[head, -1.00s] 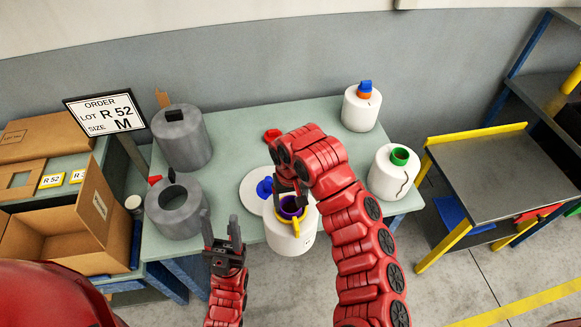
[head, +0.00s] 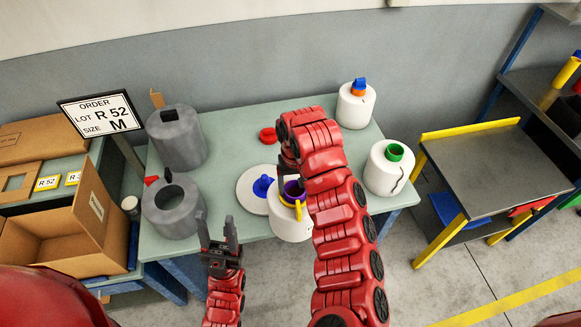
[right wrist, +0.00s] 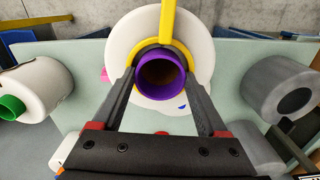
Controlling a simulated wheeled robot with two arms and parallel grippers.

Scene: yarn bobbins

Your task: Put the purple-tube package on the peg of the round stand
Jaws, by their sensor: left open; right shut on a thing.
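The purple-tube package is a white bobbin (head: 290,226) with a purple tube (head: 293,188) and a yellow band over it. My right gripper (right wrist: 162,82) is shut on it at the tube end, and its fingers lie either side of the purple tube in the right wrist view. The round stand (head: 247,198) is a white disc with a blue peg (head: 263,186), just left of and behind the package, which overlaps its edge in the head view. I cannot tell the package's height above the table. My left gripper (head: 220,236) is open and empty at the table's front left.
Two grey bobbins (head: 173,210) stand at the table's left. A white bobbin with an orange tube (head: 355,107) is at back right, one with a green tube (head: 385,175) at right. A small red object (head: 268,135) lies behind the stand. An open carton (head: 60,250) is at far left.

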